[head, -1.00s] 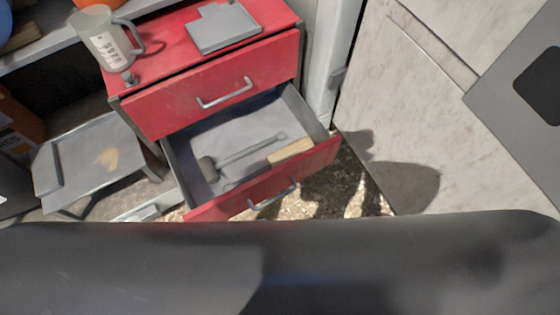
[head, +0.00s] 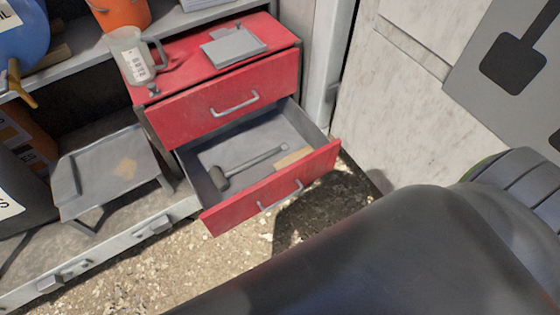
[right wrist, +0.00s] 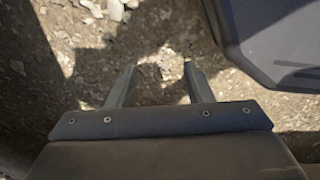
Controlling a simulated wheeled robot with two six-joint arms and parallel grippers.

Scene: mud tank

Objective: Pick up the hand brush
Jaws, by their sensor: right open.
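The lower red drawer (head: 245,210) is pulled open. Inside it lie a dark-headed tool with a long grey handle (head: 256,161) and a light wooden piece (head: 292,158) close to the drawer front. The wooden piece may be part of the hand brush, but the drawer front hides some of it and I cannot be sure. My right gripper (right wrist: 160,82) is open and empty in the right wrist view, with rough gravelly ground beyond its fingers. No drawer or brush shows in that view. My left gripper is not in view.
The red cabinet carries a clear jug (head: 134,58) and a grey flat object (head: 233,46) on top. A grey metal stool (head: 108,170) stands left of it. Gravelly ground (head: 200,262) in front is free. A pale marbled panel (head: 400,110) stands at the right.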

